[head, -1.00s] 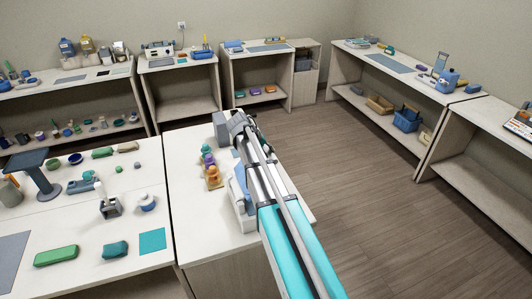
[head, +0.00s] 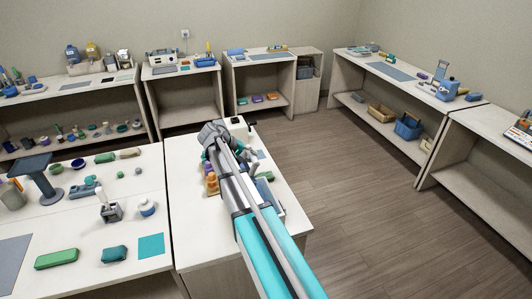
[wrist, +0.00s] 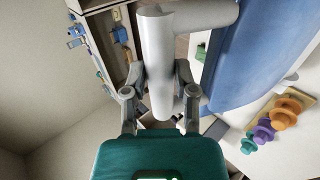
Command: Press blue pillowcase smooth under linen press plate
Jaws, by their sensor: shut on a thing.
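In the wrist view, my gripper (wrist: 162,78) has its two grey fingers on either side of a pale grey bar handle (wrist: 158,45) and is shut on it. A crosspiece runs right from the bar's top. A large, smooth blue surface (wrist: 245,50) lies to the right of the handle; I cannot tell whether it is the press plate or the pillowcase. In the head view, my gripper (head: 213,135) is over the far part of the middle white table, and my arm hides most of the press. A blue edge (head: 276,203) shows right of my arm.
Purple, orange and teal knobbed pieces (wrist: 286,112) stand beside the blue surface. The left table (head: 90,225) holds several small items, including a green block (head: 57,259) and a teal cloth square (head: 151,246). Wood floor (head: 350,200) right of my table is clear.

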